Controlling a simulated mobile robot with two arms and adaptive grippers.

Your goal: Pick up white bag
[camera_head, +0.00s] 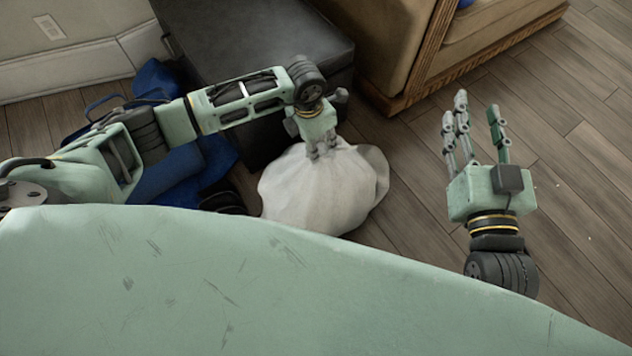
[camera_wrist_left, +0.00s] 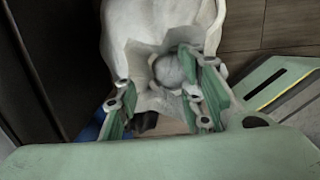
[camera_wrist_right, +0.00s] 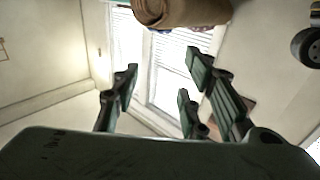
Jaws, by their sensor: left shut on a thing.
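The white bag (camera_head: 315,195) sits on the wood floor in front of a dark box, bulging and rounded. My left gripper (camera_head: 322,152) points down at the top of the bag and is shut on it. In the left wrist view the bag (camera_wrist_left: 160,25) spreads beyond the fingers, and part of it bunches between the fingertips (camera_wrist_left: 160,100). My right gripper (camera_head: 478,125) is to the right of the bag, fingers up, open and empty. In the right wrist view its fingers (camera_wrist_right: 160,95) are spread apart with nothing between them.
A dark box (camera_head: 265,50) stands right behind the bag. A blue cloth-like item (camera_head: 175,175) lies on the floor to the left, under my left arm. A tan armchair with wooden trim (camera_head: 415,70) is behind to the right. The floor on the right is clear.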

